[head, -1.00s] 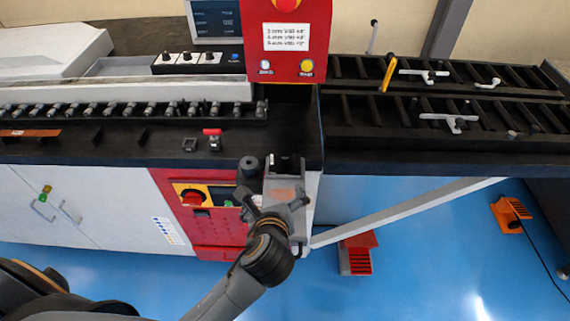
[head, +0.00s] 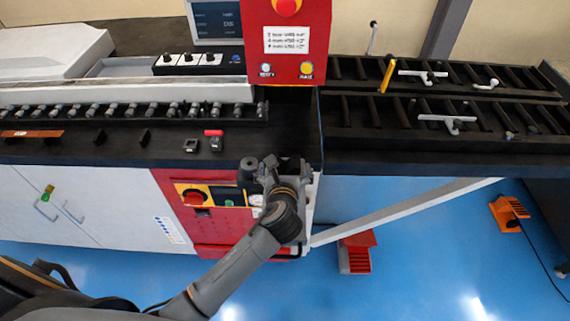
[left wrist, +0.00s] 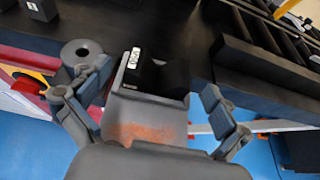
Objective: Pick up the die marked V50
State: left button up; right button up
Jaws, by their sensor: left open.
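A black die (left wrist: 134,59) with a white label, which seems to read V50, sits at the far end of a grey metal holder (left wrist: 145,107) in the left wrist view. A dark block (left wrist: 172,78) stands just right of it. My left gripper (left wrist: 155,85) is open and empty, with one finger to each side of the holder, short of the die. In the head view my left gripper (head: 280,168) is over the holder at the machine's front edge and hides most of the die. My right gripper is not in view.
A dark hollow cylinder (head: 249,168) stands left of the gripper, close to its left finger; it also shows in the left wrist view (left wrist: 82,51). A small block (head: 190,145) and a red-topped item (head: 214,140) lie farther left. The red machine head (head: 287,40) rises behind.

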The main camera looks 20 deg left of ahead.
aim_at(285, 168)
pick_arm(q)
jog(key=x, duration=0.4)
jog(key=shift+f+p, duration=0.15)
jog(key=shift+p, duration=0.2)
jog(key=c, duration=1.8)
jog(key=shift+w+r, duration=0.1)
jog(key=shift+r, duration=0.1)
